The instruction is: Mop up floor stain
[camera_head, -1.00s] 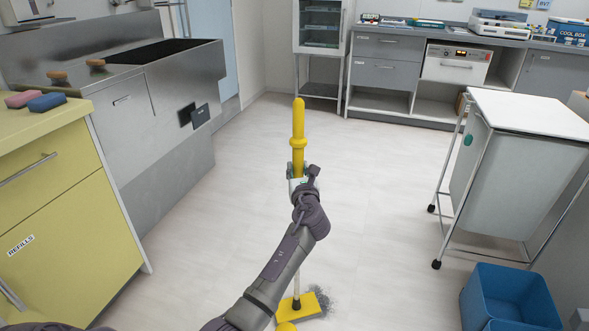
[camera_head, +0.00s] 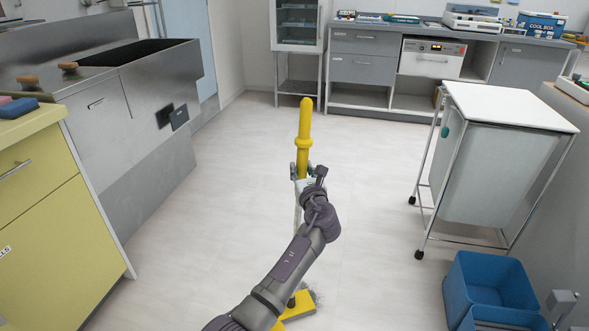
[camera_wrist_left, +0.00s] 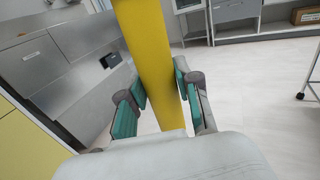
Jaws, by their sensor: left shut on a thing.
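The mop stands upright with its yellow handle (camera_head: 304,130) in the middle of the head view. My left gripper (camera_head: 301,172) is shut around the handle below its collar. In the left wrist view the handle (camera_wrist_left: 150,60) passes between the green-padded fingers of my left gripper (camera_wrist_left: 160,95). The yellow mop head (camera_head: 299,306) is on the floor near the bottom edge, partly hidden by my arm. The grey stain (camera_head: 317,297) shows only at the right edge of the mop head; the rest is hidden. My right gripper does not show.
Blue bins (camera_head: 490,285) stand at the lower right, with a white wheeled cart (camera_head: 495,160) behind them. A steel sink unit (camera_head: 130,110) and a yellow cabinet (camera_head: 50,220) line the left side. The pale floor (camera_head: 360,150) between is clear.

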